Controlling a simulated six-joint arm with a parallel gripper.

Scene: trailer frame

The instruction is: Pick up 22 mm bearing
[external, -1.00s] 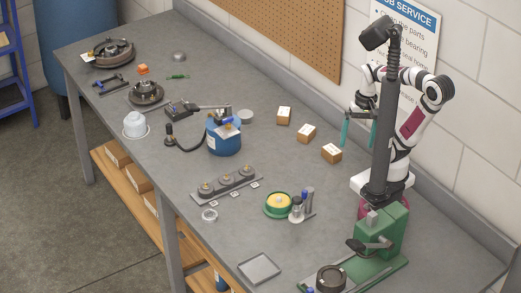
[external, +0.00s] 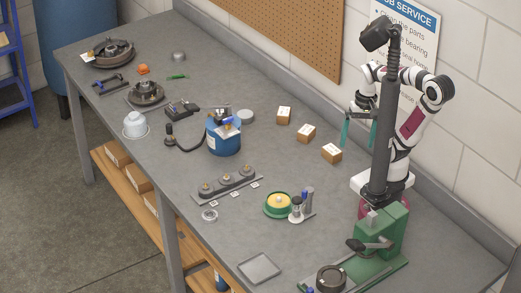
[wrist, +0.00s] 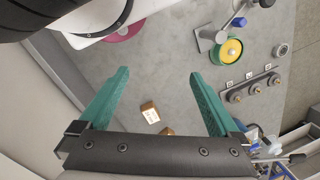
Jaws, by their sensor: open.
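A grey rail (external: 228,187) carries three round dark pieces with brass-coloured centres, which look like bearings on posts, with small white labels in front. It also shows at the right of the wrist view (wrist: 255,88). The labels are too small to read, so I cannot tell which piece is the 22 mm bearing. My gripper (external: 359,132) has two green fingers. It is open and empty, above the back right of the bench and well apart from the rail. In the wrist view my gripper (wrist: 158,75) has bare bench and a carton between its fingers.
Three small cartons (external: 306,133) stand along the back. A blue can (external: 224,138), a green and yellow tub (external: 278,205) and a small round ring-like piece (external: 209,215) surround the rail. A green press (external: 380,235) stands front right. A flat tray (external: 259,268) lies at the front edge.

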